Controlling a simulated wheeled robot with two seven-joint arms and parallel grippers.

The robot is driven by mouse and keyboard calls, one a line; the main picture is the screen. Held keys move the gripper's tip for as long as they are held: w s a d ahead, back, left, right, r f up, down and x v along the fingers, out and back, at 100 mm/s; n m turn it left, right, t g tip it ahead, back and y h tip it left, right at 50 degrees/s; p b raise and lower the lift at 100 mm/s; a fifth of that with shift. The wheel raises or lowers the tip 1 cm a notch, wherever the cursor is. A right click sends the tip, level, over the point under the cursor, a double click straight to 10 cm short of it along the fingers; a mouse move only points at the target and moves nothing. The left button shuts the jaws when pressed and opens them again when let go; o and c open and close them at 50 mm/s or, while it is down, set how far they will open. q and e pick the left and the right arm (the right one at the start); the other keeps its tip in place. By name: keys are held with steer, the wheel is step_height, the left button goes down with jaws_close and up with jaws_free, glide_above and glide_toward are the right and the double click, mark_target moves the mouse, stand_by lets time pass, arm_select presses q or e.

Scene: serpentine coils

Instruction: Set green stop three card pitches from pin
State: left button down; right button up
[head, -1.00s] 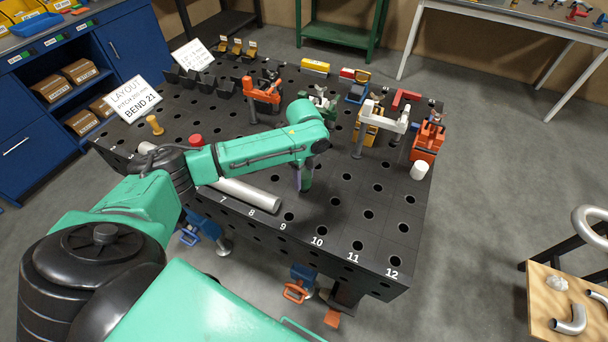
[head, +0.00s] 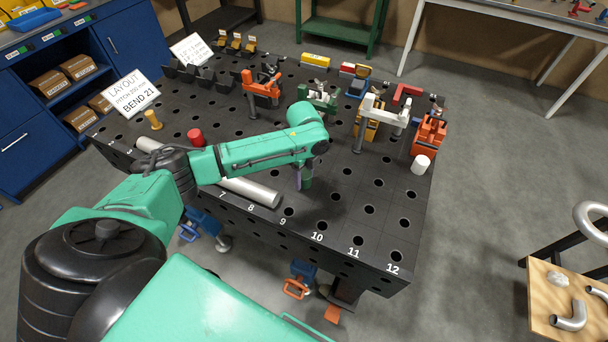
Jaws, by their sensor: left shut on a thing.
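My left arm reaches over the perforated black table (head: 370,235), and its gripper (head: 304,180) points down near hole row 9 to 10. It is shut on a small dark green piece (head: 308,183), which looks like the green stop. The arm's wrist hides most of it, and I cannot tell whether it touches the table. A yellow pin (head: 153,120) and a red pin (head: 196,137) stand at the left of the table. The layout card (head: 132,95) reads "pitch 200 mm, bend 21". My right gripper is not in view.
A silver tube (head: 250,191) lies along the front under my forearm. Orange (head: 262,88), green (head: 318,97) and white (head: 385,112) clamps stand behind. A white cylinder (head: 420,164) is at the right edge. The table's front right is clear.

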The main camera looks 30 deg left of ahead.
arm_select(q)
steer(key=shift+s+f, duration=0.1)
steer(key=shift+c, duration=1)
jaws_free()
